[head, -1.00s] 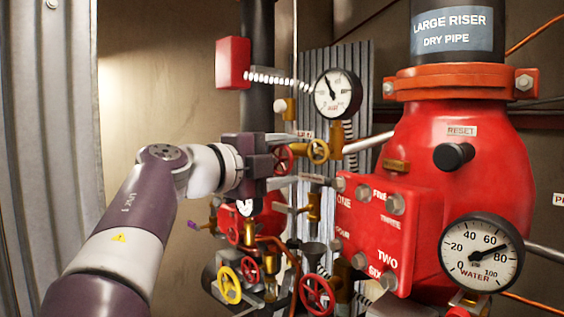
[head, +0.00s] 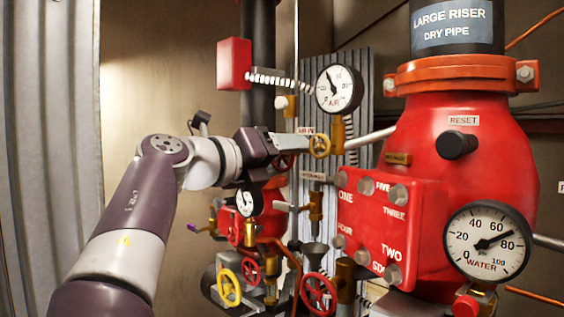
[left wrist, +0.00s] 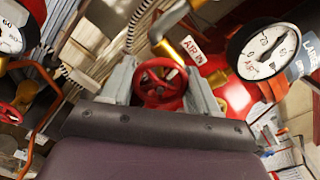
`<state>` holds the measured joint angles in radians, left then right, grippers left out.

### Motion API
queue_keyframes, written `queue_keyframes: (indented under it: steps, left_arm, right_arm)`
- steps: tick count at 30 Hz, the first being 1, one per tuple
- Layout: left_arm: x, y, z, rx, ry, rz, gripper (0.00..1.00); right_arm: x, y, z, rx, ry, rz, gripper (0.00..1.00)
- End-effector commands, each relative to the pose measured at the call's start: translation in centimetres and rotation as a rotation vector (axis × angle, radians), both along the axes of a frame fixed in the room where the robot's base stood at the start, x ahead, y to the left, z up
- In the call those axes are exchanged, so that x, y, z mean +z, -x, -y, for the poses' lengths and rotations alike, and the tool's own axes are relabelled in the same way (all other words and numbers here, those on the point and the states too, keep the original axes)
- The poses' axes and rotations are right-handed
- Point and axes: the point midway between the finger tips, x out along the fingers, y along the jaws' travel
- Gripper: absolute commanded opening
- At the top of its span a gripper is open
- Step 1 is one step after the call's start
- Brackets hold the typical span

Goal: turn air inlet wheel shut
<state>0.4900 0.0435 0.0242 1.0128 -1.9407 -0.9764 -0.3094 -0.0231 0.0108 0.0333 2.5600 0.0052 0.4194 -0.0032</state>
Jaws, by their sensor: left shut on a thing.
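The red handwheel (left wrist: 160,84) sits between the two grey fingers of my left gripper (left wrist: 162,90) in the left wrist view, beside the AIR IN label (left wrist: 191,50). The fingers are shut on its rim from both sides. In the head view my left gripper (head: 284,149) reaches in from the left and is rolled over, its fingers hiding most of the red wheel (head: 284,161). My right gripper is not in view.
An air gauge (head: 339,90) hangs above right. Red and yellow handwheels, such as the lower red one (head: 319,293), and a small gauge (head: 247,203) crowd below. The red riser valve (head: 475,170) stands right. The wall at left is clear.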

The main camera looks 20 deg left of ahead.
Motion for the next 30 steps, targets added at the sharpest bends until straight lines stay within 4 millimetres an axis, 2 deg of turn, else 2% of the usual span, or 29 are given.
queue_keyframes:
  steps: [30]
  left_arm:
    - [0.0, 0.0, -0.1, 0.004, -0.891, 0.372, 0.3]
  right_arm:
    - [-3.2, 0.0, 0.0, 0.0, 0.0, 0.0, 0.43]
